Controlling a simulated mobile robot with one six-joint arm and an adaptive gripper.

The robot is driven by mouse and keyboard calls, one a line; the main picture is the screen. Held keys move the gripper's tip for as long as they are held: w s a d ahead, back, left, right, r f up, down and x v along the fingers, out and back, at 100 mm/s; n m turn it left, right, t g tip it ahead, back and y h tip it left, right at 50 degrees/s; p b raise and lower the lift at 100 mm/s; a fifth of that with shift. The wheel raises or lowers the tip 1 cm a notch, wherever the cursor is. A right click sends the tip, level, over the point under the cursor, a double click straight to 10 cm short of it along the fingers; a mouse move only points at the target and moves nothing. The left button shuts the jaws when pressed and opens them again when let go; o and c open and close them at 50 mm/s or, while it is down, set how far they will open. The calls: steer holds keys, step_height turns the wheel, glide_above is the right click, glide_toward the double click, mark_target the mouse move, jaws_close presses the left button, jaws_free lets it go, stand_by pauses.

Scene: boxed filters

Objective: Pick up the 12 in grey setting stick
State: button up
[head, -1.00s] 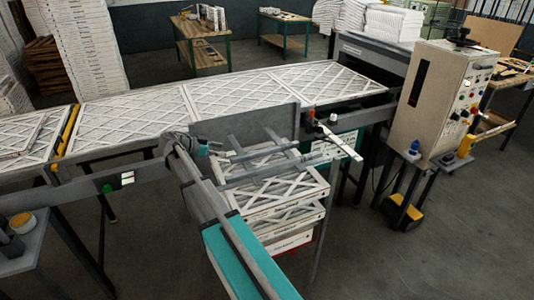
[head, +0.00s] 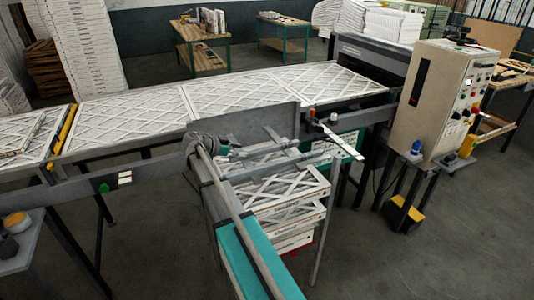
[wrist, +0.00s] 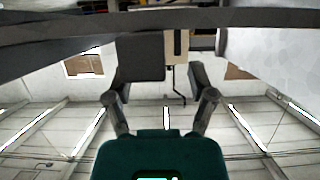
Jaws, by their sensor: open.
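I cannot pick out the grey setting stick with certainty. In the head view, a pale flat strip (head: 342,141) sticks out from the front edge of the conveyor, right of my arm; I cannot tell if it is the stick. In the wrist view my gripper (wrist: 158,76) is open, its two dark fingers apart with nothing between them. The wrist view looks upside down, with the roof beams low in the picture. In the head view my arm reaches to the conveyor's front edge, and its fingertips are not clear there.
A conveyor (head: 60,170) with latticed filters runs across the view. A stack of boxed filters (head: 285,205) stands beside my arm. A control cabinet (head: 437,105) stands at right, with a small grey side table (head: 22,250) at lower left. Floor at lower right is clear.

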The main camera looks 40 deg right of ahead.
mark_target(253, 152)
stand_by(0.3)
steer(key=shift+s+b+x, duration=0.2)
steer(key=shift+b+x, duration=0.15)
steer(key=shift+x, duration=0.6)
steer(key=shift+s+b+x, duration=0.2)
steer(key=shift+b+x, duration=0.1)
steer(key=shift+x, duration=0.65)
steer(key=shift+s+d+f, duration=0.1)
steer(key=shift+s+d, duration=0.05)
steer(key=shift+d, duration=0.45)
jaws_close()
